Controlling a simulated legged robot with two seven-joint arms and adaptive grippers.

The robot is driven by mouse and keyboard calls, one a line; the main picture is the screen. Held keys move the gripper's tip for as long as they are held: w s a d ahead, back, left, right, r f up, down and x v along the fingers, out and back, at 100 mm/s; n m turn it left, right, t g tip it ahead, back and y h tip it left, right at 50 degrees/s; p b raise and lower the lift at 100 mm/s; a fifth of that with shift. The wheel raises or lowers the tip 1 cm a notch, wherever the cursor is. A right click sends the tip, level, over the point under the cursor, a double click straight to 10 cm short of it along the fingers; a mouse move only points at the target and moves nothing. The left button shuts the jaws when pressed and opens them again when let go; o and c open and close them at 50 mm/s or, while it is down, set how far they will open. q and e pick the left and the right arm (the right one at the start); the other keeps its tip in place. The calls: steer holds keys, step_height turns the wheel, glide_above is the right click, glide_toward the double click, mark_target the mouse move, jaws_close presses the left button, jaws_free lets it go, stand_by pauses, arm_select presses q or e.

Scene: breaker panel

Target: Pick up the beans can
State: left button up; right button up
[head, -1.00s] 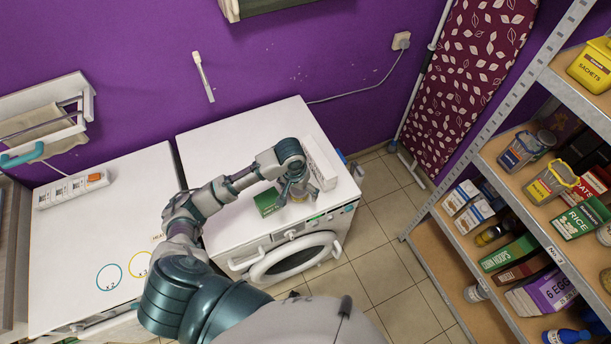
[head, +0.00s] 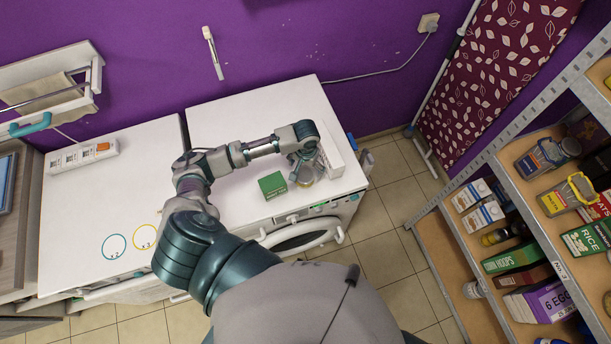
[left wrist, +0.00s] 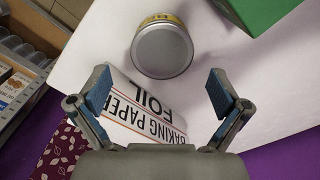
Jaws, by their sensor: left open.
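A can with a yellow label (left wrist: 162,48) stands on the white top of the washing machine. In the left wrist view its grey metal end faces the camera, and its label is mostly out of sight. In the head view only a little of the can (head: 306,183) shows below my gripper. My left gripper (left wrist: 160,88) is open and empty, its two fingers spread wide. The can lies beyond the fingertips, roughly centred between them, with no contact visible. In the head view my left gripper (head: 304,168) hangs over the can and partly hides it. My right gripper is not in view.
A green box (head: 272,185) stands left of the can, close by. A white baking paper and foil box (left wrist: 140,110) lies on the other side, under my fingers in the wrist view. The washing machine top (head: 240,115) is clear behind. Stocked shelves (head: 515,215) stand at right.

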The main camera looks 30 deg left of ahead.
mark_target(304, 174)
arm_select(q)
steer(key=f, duration=0.4)
steer(key=shift+s+a+f+p, duration=0.15)
steer(key=shift+s+f+p, duration=0.1)
steer(key=shift+s+p, duration=0.1)
steer(key=shift+w+f, duration=0.1)
steer(key=shift+f, duration=0.2)
steer(key=c, duration=1.3)
